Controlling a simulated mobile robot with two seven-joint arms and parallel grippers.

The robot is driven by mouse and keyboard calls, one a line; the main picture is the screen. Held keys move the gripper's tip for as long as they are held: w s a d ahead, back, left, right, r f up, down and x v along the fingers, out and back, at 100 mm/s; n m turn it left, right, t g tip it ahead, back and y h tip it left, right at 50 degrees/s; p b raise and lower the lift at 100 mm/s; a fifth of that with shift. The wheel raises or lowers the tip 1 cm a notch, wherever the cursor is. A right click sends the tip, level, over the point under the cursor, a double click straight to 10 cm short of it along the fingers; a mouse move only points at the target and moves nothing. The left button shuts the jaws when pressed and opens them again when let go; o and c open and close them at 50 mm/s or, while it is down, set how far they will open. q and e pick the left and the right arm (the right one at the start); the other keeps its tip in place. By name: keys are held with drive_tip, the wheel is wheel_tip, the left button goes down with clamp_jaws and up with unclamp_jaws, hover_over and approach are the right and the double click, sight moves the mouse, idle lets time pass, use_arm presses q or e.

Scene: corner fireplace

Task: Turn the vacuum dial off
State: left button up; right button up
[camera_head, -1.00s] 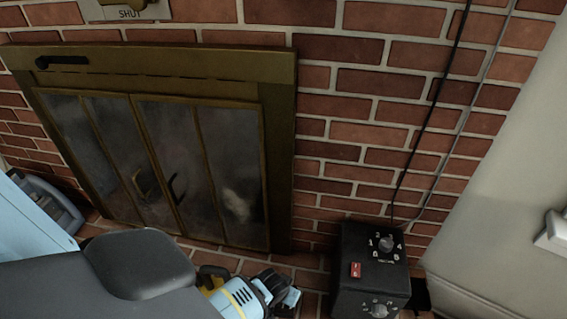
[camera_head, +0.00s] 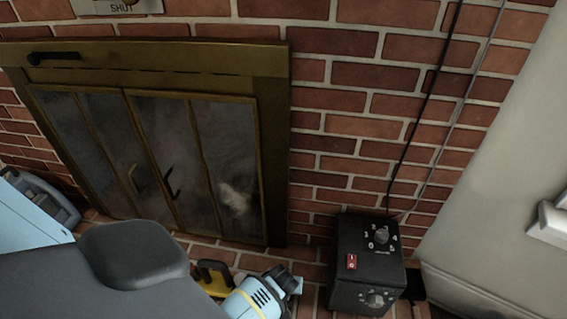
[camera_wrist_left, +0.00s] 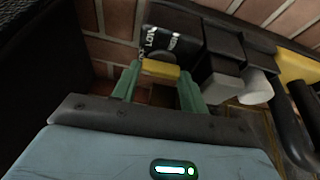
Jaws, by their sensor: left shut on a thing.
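In the left wrist view, a yellow dial (camera_wrist_left: 160,71) sits against a black cylindrical part of the vacuum (camera_wrist_left: 172,42) with white lettering, one word of it like "LOW". The green fingers of my left gripper (camera_wrist_left: 159,80) stand on either side of the dial and are shut on it. The dial's pointing direction is unclear. In the head view, a yellow and black part of the vacuum (camera_head: 213,277) shows beside my light blue left wrist, low in the picture. My arm hides the rest. My right gripper is not in view.
A brass-framed fireplace (camera_head: 272,170) with glass doors stands behind. A black control box (camera_head: 343,290) with numbered knobs and a red switch stands to the right, by a pale wall or panel (camera_head: 490,210). Cords (camera_head: 425,110) hang along the brick wall.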

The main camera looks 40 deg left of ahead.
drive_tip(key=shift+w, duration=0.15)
use_arm(q)
drive_tip(key=o, duration=1)
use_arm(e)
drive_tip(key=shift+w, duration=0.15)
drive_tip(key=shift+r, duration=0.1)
use_arm(q)
drive_tip(key=shift+s+r, duration=0.1)
drive_tip(key=shift+r, duration=0.2)
drive_tip(key=p+v, duration=0.3)
drive_tip(key=v, duration=0.4)
drive_tip(key=shift+r+p, duration=0.15)
drive_tip(key=shift+p, duration=0.2)
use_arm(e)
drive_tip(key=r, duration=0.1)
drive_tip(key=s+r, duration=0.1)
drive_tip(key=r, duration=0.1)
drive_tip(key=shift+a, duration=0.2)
